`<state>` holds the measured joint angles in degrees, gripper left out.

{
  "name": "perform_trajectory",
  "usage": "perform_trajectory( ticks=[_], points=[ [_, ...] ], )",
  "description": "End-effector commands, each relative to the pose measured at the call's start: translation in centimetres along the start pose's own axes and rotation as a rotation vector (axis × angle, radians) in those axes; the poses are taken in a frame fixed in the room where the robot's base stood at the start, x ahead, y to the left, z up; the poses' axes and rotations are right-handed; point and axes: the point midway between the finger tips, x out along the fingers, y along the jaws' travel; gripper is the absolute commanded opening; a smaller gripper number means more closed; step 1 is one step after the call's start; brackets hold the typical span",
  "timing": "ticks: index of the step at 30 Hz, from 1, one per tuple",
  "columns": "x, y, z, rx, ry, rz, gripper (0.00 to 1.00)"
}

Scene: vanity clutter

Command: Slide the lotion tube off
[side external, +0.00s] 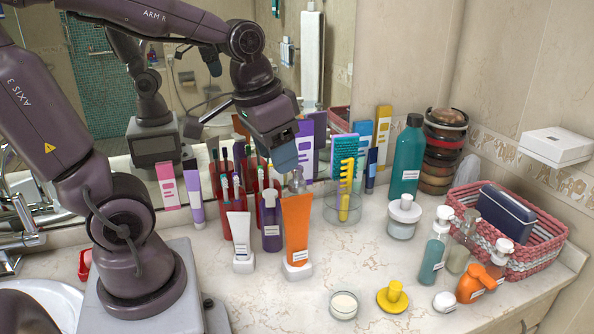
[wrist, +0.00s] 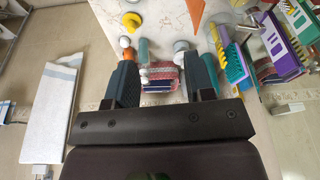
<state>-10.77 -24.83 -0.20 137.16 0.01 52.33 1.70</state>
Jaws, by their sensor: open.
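An orange tube (side external: 297,228) stands upright on its white cap at the front middle of the counter in the side external view. A smaller white tube (side external: 240,236) stands to its left. I cannot tell which of the two is the lotion tube. An orange shape at the top of the wrist view (wrist: 195,10) looks like the orange tube, cut off by the frame edge. My gripper (side external: 284,156) is above and behind the orange tube, apart from it. In the wrist view its two fingers (wrist: 163,62) are spread, with nothing held between them.
A purple tube (side external: 271,222) stands between the two tubes. Red holders with brushes (side external: 262,185) crowd behind. A glass cup with combs (side external: 342,208) is to the right. A yellow item (side external: 393,297), pump bottles (side external: 434,250) and a pink basket (side external: 541,252) are farther right.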

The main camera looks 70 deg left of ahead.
Motion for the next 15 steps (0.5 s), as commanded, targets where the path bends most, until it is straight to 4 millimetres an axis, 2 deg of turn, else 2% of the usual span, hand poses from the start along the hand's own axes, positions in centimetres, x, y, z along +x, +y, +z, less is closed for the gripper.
perform_trajectory(
  ticks=[3, 9, 12, 15],
  points=[
    [2.5, -2.6, -2.0, -0.029, -0.125, -0.012, 0.49],
    [5.8, -6.0, -4.4, 0.011, -0.254, 0.007, 0.49],
    [6.5, -6.8, -5.6, 0.075, -0.276, 0.023, 0.49],
    [6.0, -6.7, -6.0, 0.141, -0.266, 0.028, 0.49]
  ],
)
